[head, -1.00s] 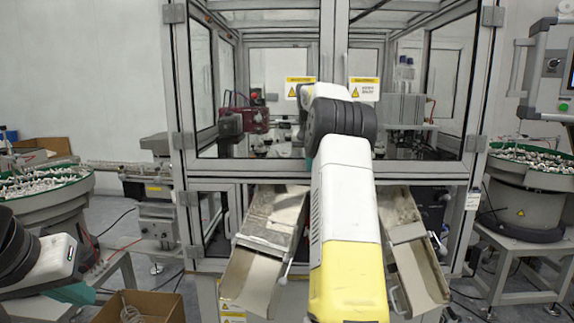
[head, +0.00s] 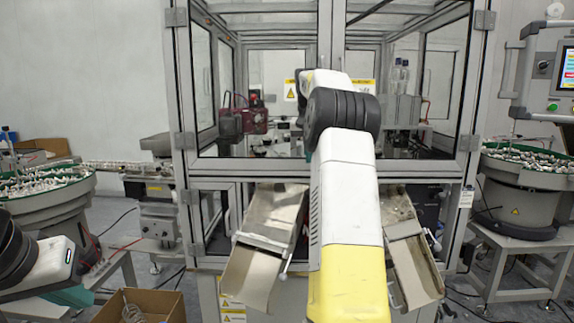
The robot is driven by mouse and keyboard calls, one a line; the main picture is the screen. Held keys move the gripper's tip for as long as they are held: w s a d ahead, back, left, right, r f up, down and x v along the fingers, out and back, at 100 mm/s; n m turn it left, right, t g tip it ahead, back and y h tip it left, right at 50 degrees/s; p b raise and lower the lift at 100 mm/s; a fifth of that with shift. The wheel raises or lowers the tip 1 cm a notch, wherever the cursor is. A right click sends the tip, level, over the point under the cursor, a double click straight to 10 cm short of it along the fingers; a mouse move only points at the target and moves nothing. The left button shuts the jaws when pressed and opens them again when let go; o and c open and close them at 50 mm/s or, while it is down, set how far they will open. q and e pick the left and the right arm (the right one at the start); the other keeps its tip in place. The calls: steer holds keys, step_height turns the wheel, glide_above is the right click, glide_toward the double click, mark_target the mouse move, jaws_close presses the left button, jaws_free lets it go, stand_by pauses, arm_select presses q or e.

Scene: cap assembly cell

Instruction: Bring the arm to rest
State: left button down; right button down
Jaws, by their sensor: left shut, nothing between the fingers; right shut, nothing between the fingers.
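My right arm (head: 345,195), white and yellow with a black joint, reaches up through the middle of the head view in front of the machine cell. Its gripper is hidden beyond the black joint, and no fingers show. My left arm (head: 40,266) shows only as a white link with black and teal parts at the lower left edge. No fingers of the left gripper show either. I see nothing held.
The glazed machine cell (head: 180,100) stands ahead, with a left chute (head: 250,275) and a right chute (head: 415,275). Bowl feeders stand at left (head: 60,200) and right (head: 515,200). A cardboard box (head: 160,305) sits low left. A control panel (head: 540,75) hangs upper right.

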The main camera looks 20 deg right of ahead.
steer(key=s+a+r+n+y, duration=0.1)
steer(key=s+a+r+n, duration=0.1)
steer(key=s+a+r, duration=0.55)
steer(key=s+a+f+n+t+y, duration=0.1)
steer(key=s+a+f+n+t, duration=0.1)
steer(key=s+a, duration=0.75)
steer(key=s+a+f+n+y, duration=0.1)
steer(key=s+a+f, duration=0.4)
steer(key=s+f, duration=0.2)
steer(key=s+a+f+n+y, duration=0.1)
steer(key=s+a+f, duration=0.4)
steer(key=s, duration=0.7)
steer(key=shift+s+a+f+n+t, duration=0.25)
steer(key=shift+a+f+n+t, duration=0.05)
steer(key=shift+f, duration=0.6)
steer(key=shift+d, duration=0.1)
